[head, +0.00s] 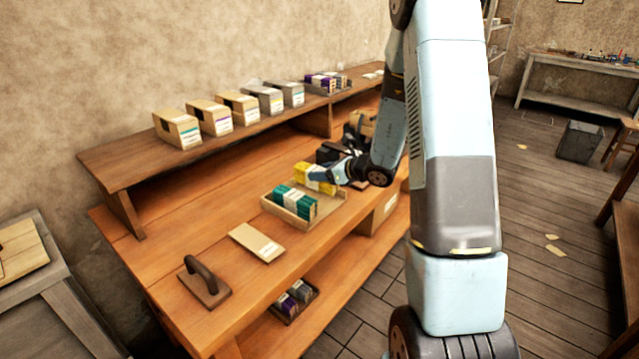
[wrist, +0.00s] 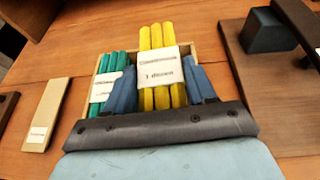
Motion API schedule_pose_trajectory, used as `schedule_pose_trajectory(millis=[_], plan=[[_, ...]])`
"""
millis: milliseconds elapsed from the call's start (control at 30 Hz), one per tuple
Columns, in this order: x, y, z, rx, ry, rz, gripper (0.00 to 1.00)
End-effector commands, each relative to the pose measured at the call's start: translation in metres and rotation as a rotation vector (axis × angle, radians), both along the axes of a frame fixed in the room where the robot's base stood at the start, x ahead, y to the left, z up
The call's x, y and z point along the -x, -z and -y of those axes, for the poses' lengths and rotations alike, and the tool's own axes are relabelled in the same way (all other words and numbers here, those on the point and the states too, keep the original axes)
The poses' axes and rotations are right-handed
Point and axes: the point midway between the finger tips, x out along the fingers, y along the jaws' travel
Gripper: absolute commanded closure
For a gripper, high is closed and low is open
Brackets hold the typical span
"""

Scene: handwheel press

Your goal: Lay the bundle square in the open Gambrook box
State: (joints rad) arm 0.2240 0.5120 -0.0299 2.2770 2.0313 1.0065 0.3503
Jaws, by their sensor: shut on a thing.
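A yellow bundle (head: 314,178) with a white band is in my gripper (head: 333,178). The wrist view shows the yellow bundle (wrist: 158,40) upright between the two blue fingers of my gripper (wrist: 162,82), its band reading "1 dozen". It is at the right side of a shallow wooden tray (head: 275,211); I cannot tell whether it touches the tray floor. A green bundle (head: 293,200) lies in the tray to its left and shows in the wrist view (wrist: 106,84). I cannot make out which box is the Gambrook one; labels are too small.
Several labelled boxes (head: 222,113) stand on the raised shelf (head: 130,163). A flat tan piece (head: 257,243) and a handled wooden block (head: 204,281) lie left of the tray. Dark equipment (head: 328,152) stands beyond my gripper. More bundles (head: 294,300) sit on the lower shelf.

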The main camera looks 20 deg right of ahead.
Motion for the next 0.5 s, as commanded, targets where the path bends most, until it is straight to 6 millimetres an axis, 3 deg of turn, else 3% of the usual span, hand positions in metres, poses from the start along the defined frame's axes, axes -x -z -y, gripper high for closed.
schedule_pose_trajectory(millis=[267, 500], plan=[[-0.007, 0.012, -0.008, -0.001, -0.002, 0.001, 0.83], [-0.01, 0.04, -0.011, 0.0, -0.002, -0.001, 0.83]])
